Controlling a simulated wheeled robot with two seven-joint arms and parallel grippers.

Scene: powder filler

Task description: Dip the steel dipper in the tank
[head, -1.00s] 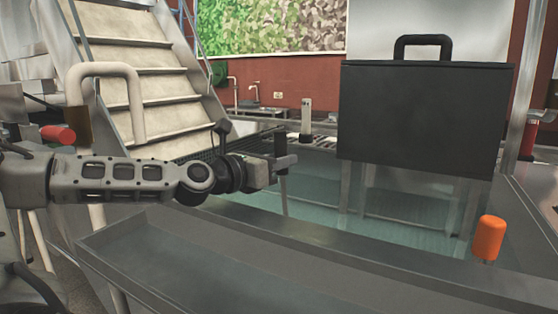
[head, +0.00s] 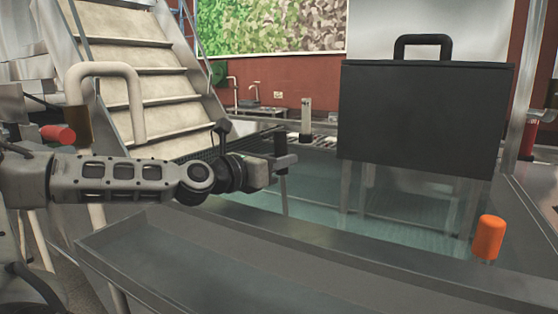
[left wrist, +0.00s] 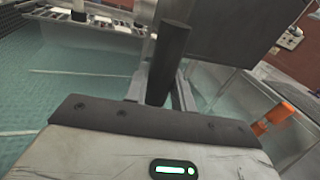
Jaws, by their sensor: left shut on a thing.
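The tank (head: 330,212) has a grey metal rim and a teal, see-through inside, in the middle of the head view. My left gripper (head: 275,165) is over its left part, shut on the steel dipper (head: 284,193). The dipper looks upright in the head view, its narrow dark shaft running down below the fingers. In the left wrist view its dark grip (left wrist: 168,55) stands between the fingers. The dipper's lower end is not clear, and I cannot tell whether it touches the liquid. My right gripper is not in view.
A large black panel with a handle (head: 425,115) stands over the tank's right part. An orange knob (head: 489,237) sits at the right front rim. A grey sloped ledge (head: 230,255) runs along the front. Pale stairs (head: 140,70) rise behind my left arm.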

